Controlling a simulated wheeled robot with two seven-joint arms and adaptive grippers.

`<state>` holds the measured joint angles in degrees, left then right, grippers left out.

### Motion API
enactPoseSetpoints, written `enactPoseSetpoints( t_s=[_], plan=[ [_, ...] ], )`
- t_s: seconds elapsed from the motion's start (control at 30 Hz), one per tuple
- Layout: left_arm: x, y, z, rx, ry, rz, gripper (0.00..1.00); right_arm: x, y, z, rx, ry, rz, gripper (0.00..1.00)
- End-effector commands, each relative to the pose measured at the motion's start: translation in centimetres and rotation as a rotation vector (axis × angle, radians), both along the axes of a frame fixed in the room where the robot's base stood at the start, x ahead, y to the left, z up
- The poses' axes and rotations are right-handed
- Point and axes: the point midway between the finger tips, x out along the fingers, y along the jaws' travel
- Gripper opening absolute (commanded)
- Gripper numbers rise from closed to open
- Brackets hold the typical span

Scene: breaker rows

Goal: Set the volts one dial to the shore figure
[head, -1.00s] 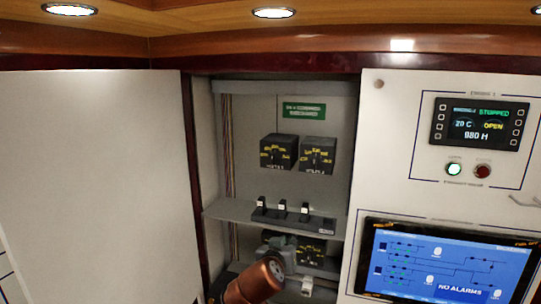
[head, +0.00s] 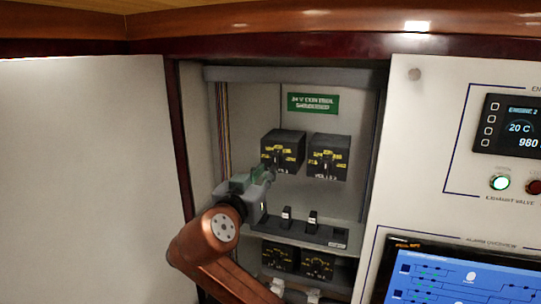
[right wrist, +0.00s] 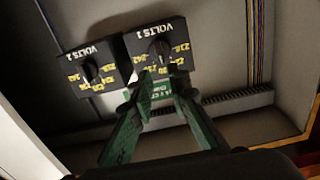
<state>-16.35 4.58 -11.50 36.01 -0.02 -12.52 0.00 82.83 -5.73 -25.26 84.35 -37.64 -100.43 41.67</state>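The volts one dial (head: 283,150) is a black box with yellow markings and a knob, the left of two on the cabinet back wall. It also shows in the right wrist view (right wrist: 162,46), upside down, with its "VOLTS 1" label. The volts two dial (head: 328,156) is beside it. My right gripper (head: 267,174) is at the lower front of the volts one dial. In the wrist view its green fingers (right wrist: 160,80) are apart, tips close to the knob; contact cannot be told. The knob's exact setting is too small to read. My left gripper is not in view.
Below the dials a shelf carries black switches (head: 312,218) with white tops, partly behind my right arm. Lower dials (head: 318,264) sit under it. The cabinet side walls bound the space. A blue screen (head: 465,275) and control panel (head: 515,125) stand to the right.

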Motion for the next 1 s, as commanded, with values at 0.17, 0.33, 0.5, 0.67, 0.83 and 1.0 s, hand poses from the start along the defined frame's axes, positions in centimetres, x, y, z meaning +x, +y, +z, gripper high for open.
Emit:
enactPoseSetpoints(
  t_s=[0.17,0.33,0.5,0.67,0.83,1.0],
  plan=[
    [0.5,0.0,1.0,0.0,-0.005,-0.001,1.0,1.4,0.0,0.3,-0.003,0.002,0.004,0.16],
    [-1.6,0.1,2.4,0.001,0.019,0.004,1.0,4.0,-0.4,0.4,-0.003,0.001,0.012,0.16],
    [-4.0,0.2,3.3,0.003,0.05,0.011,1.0,6.2,-1.0,0.3,-0.003,0.001,0.014,0.16],
    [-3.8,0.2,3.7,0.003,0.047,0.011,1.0,7.2,-1.3,0.2,-0.001,-0.001,0.015,0.16],
    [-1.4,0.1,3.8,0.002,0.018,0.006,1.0,7.3,-1.5,0.1,0.0,-0.001,0.014,0.16],
    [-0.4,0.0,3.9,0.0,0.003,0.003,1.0,7.3,-1.5,0.0,0.0,-0.001,0.013,0.12]
  ],
)
